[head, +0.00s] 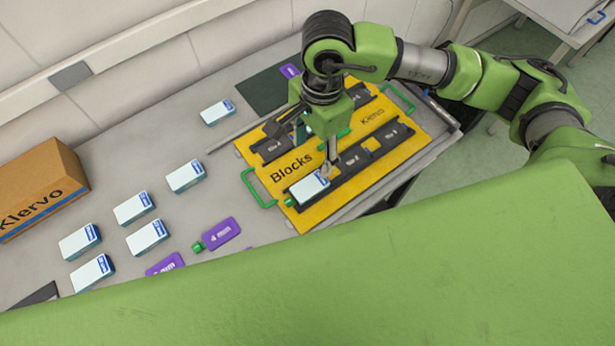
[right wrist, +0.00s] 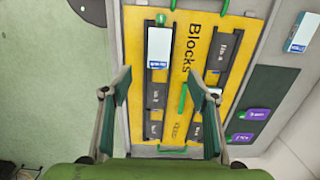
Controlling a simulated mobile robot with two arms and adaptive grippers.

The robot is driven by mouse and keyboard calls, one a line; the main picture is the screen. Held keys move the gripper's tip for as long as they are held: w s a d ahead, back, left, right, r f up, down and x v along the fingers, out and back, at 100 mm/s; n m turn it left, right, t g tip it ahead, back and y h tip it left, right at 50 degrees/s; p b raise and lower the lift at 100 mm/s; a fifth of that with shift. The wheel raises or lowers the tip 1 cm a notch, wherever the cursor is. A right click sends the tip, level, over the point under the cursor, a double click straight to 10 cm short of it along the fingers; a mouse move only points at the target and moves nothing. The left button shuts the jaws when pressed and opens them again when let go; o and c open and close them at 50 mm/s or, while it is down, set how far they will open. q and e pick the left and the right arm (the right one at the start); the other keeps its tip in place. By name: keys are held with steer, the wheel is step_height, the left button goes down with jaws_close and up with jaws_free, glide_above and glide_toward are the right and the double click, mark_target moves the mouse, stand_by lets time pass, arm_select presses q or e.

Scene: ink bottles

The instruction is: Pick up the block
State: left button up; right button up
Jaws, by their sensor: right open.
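One white block with a blue label (head: 308,188) lies in the left end of the near black slotted strip on the yellow "Blocks" board (head: 284,215). In the right wrist view the same block (right wrist: 159,47) shows at the upper left of the board. Several similar white blocks lie loose on the table, among them one (head: 185,176) left of the board. My right gripper (head: 315,150) is open, pointing down over the board close to the seated block. In the right wrist view its fingers (right wrist: 160,88) are spread apart with nothing between them. My left gripper is not in view.
A brown Klervo box (head: 40,190) stands at the left. A dark mat (head: 262,92) lies behind the board. Green handles (head: 258,188) stick out at the board's ends.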

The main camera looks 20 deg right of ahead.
steer(key=d+f, duration=0.1)
steer(key=d, duration=0.1)
steer(key=p, duration=0.3)
glide_above(321, 178)
steer(key=shift+h, duration=0.4)
steer(key=f, duration=0.7)
steer(key=shift+a+f, duration=0.15)
steer(key=shift+a, duration=0.15)
steer(key=shift+s+f, duration=0.1)
steer(key=shift+f, duration=0.15)
steer(key=f, duration=0.1)
steer(key=f+p, duration=0.2)
steer(key=shift+d+f, duration=0.2)
steer(key=shift+d, duration=0.1)
steer(key=shift+f+p, duration=0.3)
steer(key=shift+f, duration=0.4)
jaws_close()
